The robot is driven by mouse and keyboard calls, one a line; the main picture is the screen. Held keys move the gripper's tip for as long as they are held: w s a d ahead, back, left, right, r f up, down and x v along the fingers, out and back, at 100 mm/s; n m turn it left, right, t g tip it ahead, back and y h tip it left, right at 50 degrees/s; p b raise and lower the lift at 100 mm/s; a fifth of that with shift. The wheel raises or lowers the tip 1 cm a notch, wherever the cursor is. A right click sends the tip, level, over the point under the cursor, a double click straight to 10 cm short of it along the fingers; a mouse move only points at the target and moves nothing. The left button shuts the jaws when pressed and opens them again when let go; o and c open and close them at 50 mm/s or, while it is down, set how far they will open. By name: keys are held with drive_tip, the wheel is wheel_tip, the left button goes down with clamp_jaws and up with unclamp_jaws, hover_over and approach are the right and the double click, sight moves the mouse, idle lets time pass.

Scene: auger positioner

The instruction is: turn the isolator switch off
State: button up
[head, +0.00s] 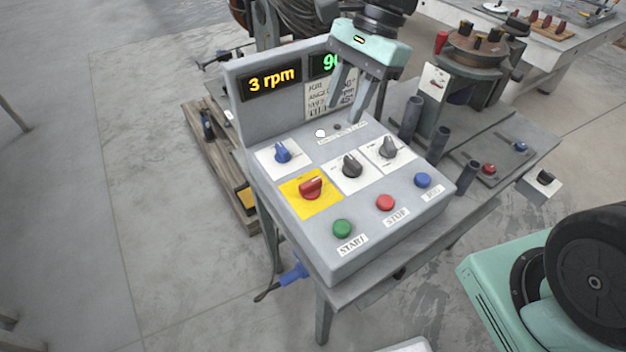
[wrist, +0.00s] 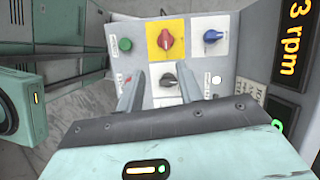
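The isolator switch appears to be the red rotary knob (head: 311,188) on a yellow plate (head: 292,202), at the left front of the grey control box. The knob also shows in the wrist view (wrist: 170,41), at the top middle beyond my fingertips. No label on it is readable. My gripper (head: 346,106) is above the back of the box, in front of the displays, apart from the knob. In the wrist view my gripper (wrist: 161,88) has its two fingers spread with nothing held between them. A black knob (wrist: 168,80) shows in the gap, below them.
Beside the red knob are a blue knob (head: 283,153), a black knob (head: 351,166) and a grey knob (head: 389,148). Green (head: 342,229), red (head: 386,203) and blue (head: 423,181) push buttons line the front. An upright panel with a "3 rpm" display (head: 271,81) stands behind.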

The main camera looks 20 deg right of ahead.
sight(311, 182)
drive_tip(key=shift+m, duration=0.8)
drive_tip(key=x, duration=1.1)
drive_tip(key=w+x, duration=0.1)
drive_tip(key=x, duration=0.5)
drive_tip(key=shift+w+f, duration=0.1)
drive_tip(key=shift+f, duration=0.05)
clamp_jaws()
